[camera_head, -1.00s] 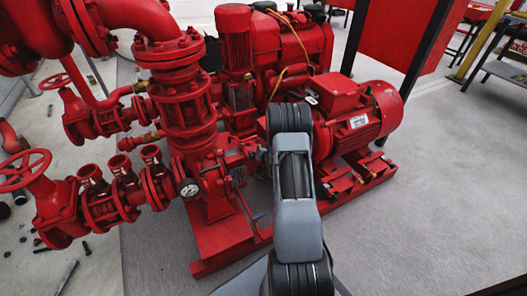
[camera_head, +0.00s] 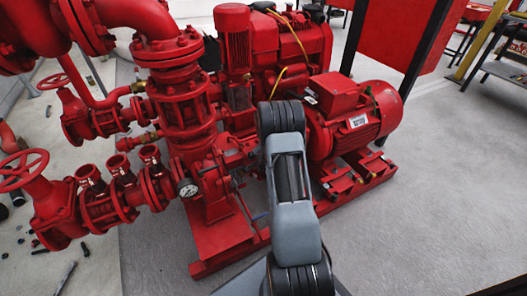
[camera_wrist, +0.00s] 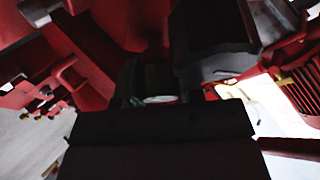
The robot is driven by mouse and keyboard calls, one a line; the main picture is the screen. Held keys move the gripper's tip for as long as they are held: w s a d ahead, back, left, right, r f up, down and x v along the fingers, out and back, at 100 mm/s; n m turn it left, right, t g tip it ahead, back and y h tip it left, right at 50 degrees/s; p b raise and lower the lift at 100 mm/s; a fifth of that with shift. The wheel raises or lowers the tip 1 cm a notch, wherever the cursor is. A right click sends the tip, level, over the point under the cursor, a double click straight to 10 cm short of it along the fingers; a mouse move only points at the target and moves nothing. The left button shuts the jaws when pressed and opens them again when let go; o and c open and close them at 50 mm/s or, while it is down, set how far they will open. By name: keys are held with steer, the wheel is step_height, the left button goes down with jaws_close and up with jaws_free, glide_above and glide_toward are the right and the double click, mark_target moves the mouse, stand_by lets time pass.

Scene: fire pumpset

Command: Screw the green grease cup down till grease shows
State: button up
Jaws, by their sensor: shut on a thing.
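In the wrist view, my gripper (camera_wrist: 155,88) is shut on a small dark, faintly greenish piece between its fingers, which looks like the green grease cup (camera_wrist: 154,77). A pale round face (camera_wrist: 160,99) shows at its near end. The picture is dark here, so the cup's thread and any grease cannot be made out. In the head view my own arm hides the gripper and the cup; the arm reaches to the middle of the red pumpset (camera_head: 212,190), between pump and motor.
The red motor (camera_head: 355,115) stands right of my arm. Red pipes and valves with a handwheel (camera_head: 25,170) and a pressure gauge (camera_head: 188,188) are at left. In the wrist view, dark and red machine parts crowd close around the gripper. Grey floor (camera_head: 430,190) at right is clear.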

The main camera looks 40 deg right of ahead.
stand_by(0.4)
steer(key=o, duration=0.9)
steer(key=p+v, duration=0.4)
steer(key=v, duration=0.9)
steer(key=shift+s+a+r, duration=0.2)
steer(key=shift+s+r, duration=0.05)
